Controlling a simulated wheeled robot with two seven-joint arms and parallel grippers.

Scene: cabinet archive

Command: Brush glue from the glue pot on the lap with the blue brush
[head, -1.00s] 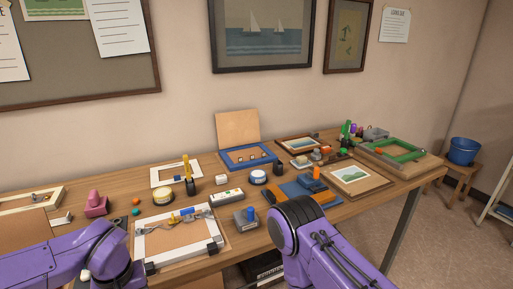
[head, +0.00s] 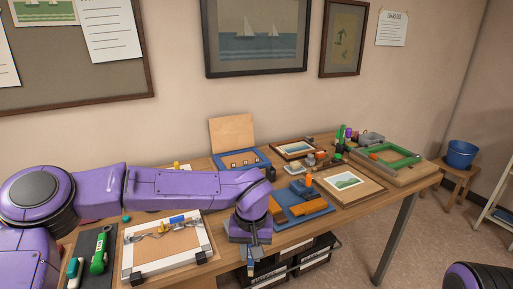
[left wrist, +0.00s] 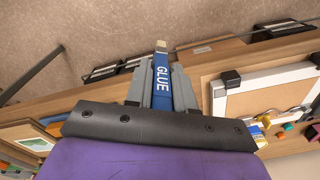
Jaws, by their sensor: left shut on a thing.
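My left gripper (head: 250,268) is shut on the blue brush, whose blue handle (left wrist: 161,80) reads GLUE in the left wrist view. The brush sits between the grey fingers, near the table's front edge. Its brown end points away from the wrist. The white frame (head: 127,262) with dark corner clamps lies left of the gripper, also seen in the left wrist view (left wrist: 226,112). A blue-and-yellow item (head: 178,219) lies at its far side. No glue pot can be made out; my left arm covers the middle of the table. My right gripper is out of view.
A dark tray (head: 84,243) with a green tool (head: 98,255) lies left of the white frame. A blue mat (head: 318,207) with orange-brown blocks, a picture board (head: 372,189) and a green frame (head: 388,160) lie to the right. Black crates (head: 315,252) stand below the table.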

